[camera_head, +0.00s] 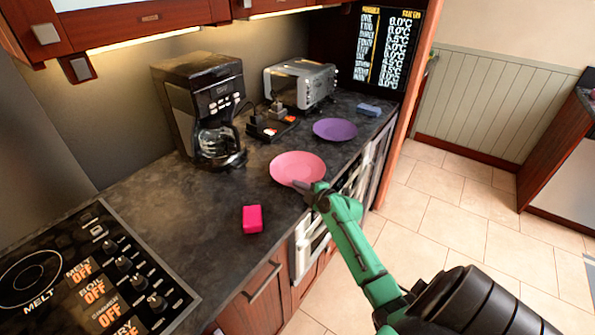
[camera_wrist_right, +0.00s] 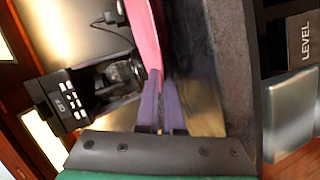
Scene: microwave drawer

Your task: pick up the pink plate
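The pink plate (camera_head: 297,167) is on the dark countertop close to its front edge. My right gripper (camera_head: 308,190) is at the plate's near rim, coming in from the front right. In the right wrist view the plate (camera_wrist_right: 146,35) shows edge-on as a pink strip running down to the fingertips. The two fingers of my right gripper (camera_wrist_right: 160,85) are close together with the rim between their tips. I cannot tell whether the plate is clear of the counter. My left gripper is not in view.
A purple plate (camera_head: 335,129) lies farther back. A coffee maker (camera_head: 202,105) and a toaster (camera_head: 300,84) stand along the wall. A bright pink block (camera_head: 252,219) lies left of the gripper, and a stovetop (camera_head: 85,280) is at the lower left. Open floor lies to the right.

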